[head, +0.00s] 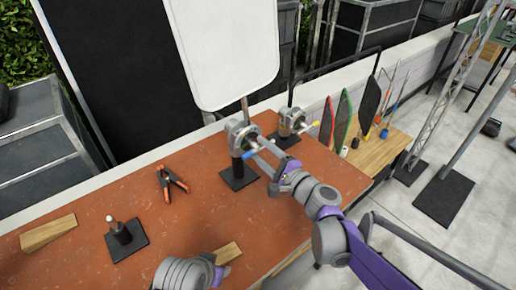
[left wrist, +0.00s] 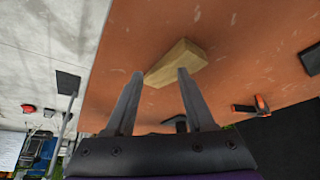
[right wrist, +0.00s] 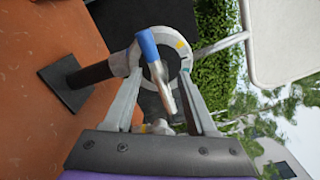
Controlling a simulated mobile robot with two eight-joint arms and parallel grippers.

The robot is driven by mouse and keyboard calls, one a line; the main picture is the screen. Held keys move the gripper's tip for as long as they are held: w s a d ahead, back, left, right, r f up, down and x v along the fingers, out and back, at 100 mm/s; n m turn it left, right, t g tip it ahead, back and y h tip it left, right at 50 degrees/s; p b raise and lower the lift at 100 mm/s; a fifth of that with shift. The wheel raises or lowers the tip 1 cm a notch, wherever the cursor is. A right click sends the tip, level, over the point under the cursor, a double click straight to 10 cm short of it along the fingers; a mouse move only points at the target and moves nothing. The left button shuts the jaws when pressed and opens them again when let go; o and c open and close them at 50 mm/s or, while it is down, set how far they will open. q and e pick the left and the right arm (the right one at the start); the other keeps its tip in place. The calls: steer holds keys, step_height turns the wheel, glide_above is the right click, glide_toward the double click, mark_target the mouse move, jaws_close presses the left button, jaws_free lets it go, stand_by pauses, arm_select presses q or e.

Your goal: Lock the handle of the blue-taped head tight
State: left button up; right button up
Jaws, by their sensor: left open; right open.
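The grip head (head: 241,134) with the blue-ended handle stands on a dark post and square base on the table. It also shows in the right wrist view as a grey round head (right wrist: 178,50); its handle (right wrist: 149,46) has a blue end and slants down between the fingers. My right gripper (head: 262,152) is open at the head, its fingers (right wrist: 160,75) on either side of the handle, not closed on it. Contact cannot be told. My left gripper (left wrist: 160,73) is open and empty above the table, near a wooden wedge (left wrist: 178,62).
An orange-and-black clamp (head: 171,183), a short post on a base (head: 126,240) and another wedge (head: 48,233) lie to the left. A white panel (head: 222,50) rises behind.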

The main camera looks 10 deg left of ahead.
arm_select(q)
steer(key=shift+s+f+b, duration=0.15)
steer(key=shift+f+b, duration=0.15)
steer(key=shift+f, duration=0.05)
arm_select(e)
steer(key=v, duration=0.9)
steer(key=shift+c, duration=0.2)
